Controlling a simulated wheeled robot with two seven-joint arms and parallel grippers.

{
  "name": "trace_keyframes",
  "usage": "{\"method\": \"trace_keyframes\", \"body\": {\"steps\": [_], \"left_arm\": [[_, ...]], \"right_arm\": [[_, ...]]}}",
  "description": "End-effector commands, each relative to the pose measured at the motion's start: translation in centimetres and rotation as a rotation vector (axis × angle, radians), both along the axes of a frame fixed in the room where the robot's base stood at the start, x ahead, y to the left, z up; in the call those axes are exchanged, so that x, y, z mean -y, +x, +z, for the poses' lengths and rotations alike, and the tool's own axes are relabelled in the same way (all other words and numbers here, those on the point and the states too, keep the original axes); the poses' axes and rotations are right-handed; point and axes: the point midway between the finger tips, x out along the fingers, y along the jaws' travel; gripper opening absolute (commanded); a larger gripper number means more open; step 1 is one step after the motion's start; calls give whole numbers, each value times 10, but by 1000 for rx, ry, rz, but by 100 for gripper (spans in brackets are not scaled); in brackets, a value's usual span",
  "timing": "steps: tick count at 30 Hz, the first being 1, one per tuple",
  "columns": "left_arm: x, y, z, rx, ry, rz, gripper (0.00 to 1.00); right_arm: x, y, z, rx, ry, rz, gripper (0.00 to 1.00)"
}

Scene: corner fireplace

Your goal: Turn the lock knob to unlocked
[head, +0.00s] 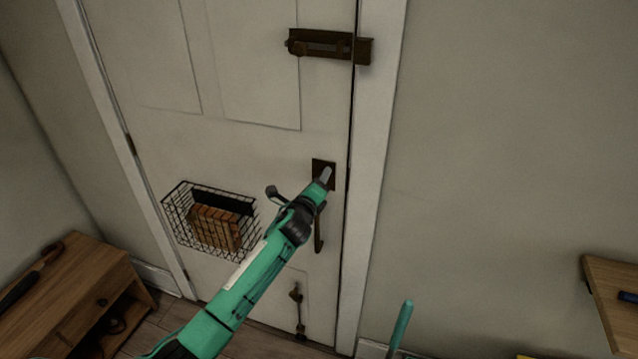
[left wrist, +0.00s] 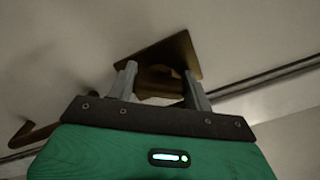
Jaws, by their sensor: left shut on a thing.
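A dark brown square lock plate (head: 317,165) sits near the right edge of the white door, partly covered by my left gripper (head: 325,175). In the left wrist view the plate (left wrist: 188,52) fills the space beyond the fingers. The lock knob (left wrist: 158,80), brown like the plate, shows between the two grey fingers. My left gripper (left wrist: 159,72) is shut on the knob, with a finger on each side. In the head view the knob is hidden behind the gripper, and I cannot read its lock setting. My right gripper is not in view.
A dark door handle (head: 319,232) hangs just below the plate, close to my left wrist. A slide bolt (head: 325,45) is higher up. A wire basket (head: 177,213) hangs on the door's left. Wooden furniture (head: 75,290) stands at lower left; a wooden shelf (head: 605,285) at right.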

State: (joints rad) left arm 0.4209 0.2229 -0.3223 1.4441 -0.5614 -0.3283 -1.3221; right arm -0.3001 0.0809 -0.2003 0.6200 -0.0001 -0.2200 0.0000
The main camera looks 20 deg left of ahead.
Motion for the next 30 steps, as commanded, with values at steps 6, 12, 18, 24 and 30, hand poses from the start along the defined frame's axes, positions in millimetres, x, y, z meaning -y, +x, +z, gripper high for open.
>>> {"method": "trace_keyframes", "body": {"steps": [6, 12, 18, 24, 30], "left_arm": [[0, 0, -2, -8, -205, 0, 28], [-1, 0, -3, -14, -374, 0, 28], [-1, 0, -3, -18, -505, 0, 28], [-1, 0, -3, -21, -589, 0, 28], [-1, 0, -3, -22, -629, 0, 28]], "right_arm": [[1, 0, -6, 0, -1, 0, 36], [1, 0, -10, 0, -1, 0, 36], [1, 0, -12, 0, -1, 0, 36], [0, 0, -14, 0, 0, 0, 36], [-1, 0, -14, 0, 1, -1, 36]]}}
